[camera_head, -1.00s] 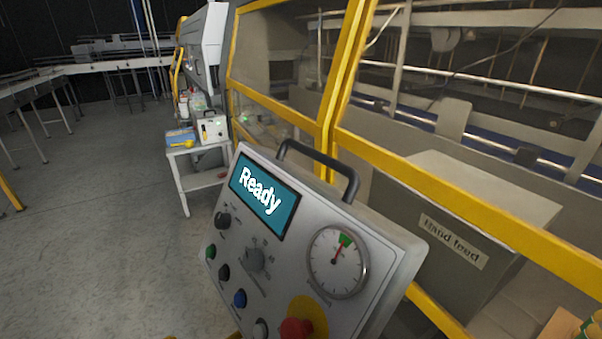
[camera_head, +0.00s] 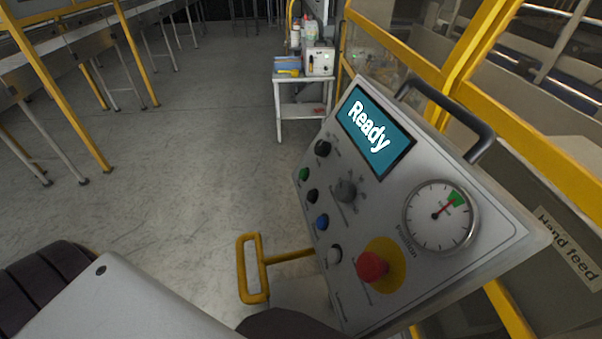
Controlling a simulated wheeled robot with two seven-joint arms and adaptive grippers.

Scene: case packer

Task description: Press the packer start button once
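The control panel (camera_head: 430,278) is a tilted grey box right of centre in the head view. Its screen (camera_head: 375,131) reads "Ready". Down its left side run a black knob (camera_head: 322,148), a green button (camera_head: 304,174), a black button (camera_head: 312,195), a blue button (camera_head: 321,221) and a white button (camera_head: 334,254). A red mushroom button (camera_head: 372,265) sits on a yellow disc. The button labels are too small to read. A grey and dark arm part of mine fills the lower left. Neither gripper is in view.
A round gauge (camera_head: 440,215) and a grey dial (camera_head: 346,190) are on the panel. A dark handle (camera_head: 455,110) arches over its top. A yellow rail (camera_head: 252,268) stands out at its lower left. A white cart (camera_head: 303,78) stands behind.

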